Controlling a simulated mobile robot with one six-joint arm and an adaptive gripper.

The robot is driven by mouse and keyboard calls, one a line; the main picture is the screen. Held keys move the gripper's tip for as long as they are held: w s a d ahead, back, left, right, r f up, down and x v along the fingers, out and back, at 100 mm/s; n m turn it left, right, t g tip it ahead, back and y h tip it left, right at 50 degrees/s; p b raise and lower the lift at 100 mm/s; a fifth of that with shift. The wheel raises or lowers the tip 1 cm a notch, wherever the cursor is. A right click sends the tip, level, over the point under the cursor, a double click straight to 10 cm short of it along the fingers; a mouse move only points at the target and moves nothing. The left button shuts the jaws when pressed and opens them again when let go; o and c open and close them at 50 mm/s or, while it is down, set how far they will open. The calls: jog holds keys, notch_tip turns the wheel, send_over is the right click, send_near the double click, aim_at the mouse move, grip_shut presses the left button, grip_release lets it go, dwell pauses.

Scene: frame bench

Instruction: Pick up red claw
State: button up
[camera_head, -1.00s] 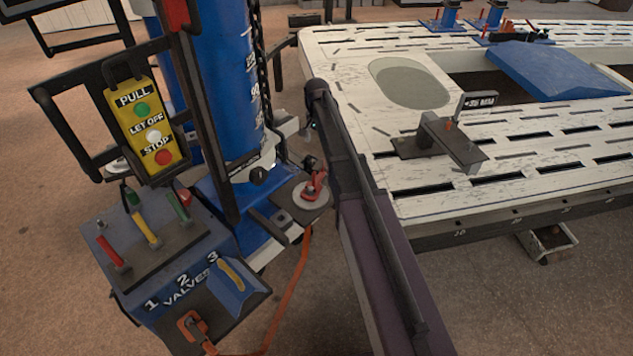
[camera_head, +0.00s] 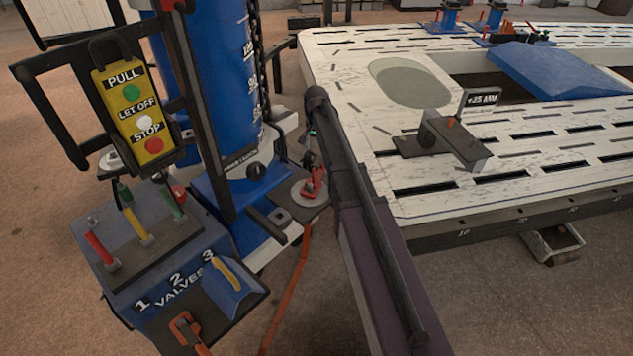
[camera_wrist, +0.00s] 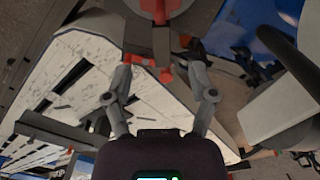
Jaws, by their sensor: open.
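The red claw (camera_head: 315,183) sits on a round grey disc (camera_head: 302,194) on a dark plate at the foot of the blue column. My gripper (camera_head: 310,150) is at the end of my dark arm, close above the claw, partly hidden by the arm. In the wrist view, my gripper (camera_wrist: 161,72) has its two grey fingers spread apart. Red parts of the claw (camera_wrist: 165,76) show between and just beyond the fingertips. I cannot tell whether the fingers touch it.
The blue column (camera_head: 222,80) with a chain stands left of the claw. A yellow pendant (camera_head: 134,118) hangs on a black frame. A valve box (camera_head: 150,245) with coloured levers is at lower left. The white slotted bench (camera_head: 350,60) fills the right side. An orange hose (camera_head: 290,295) runs along the floor.

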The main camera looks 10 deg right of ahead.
aim_at(316, 164)
jog(key=shift+f+b, duration=1.25)
jog(key=shift+f, duration=0.25)
jog(key=shift+a+f+b, duration=0.1)
jog(key=shift+f+b, duration=2.5)
grip_shut()
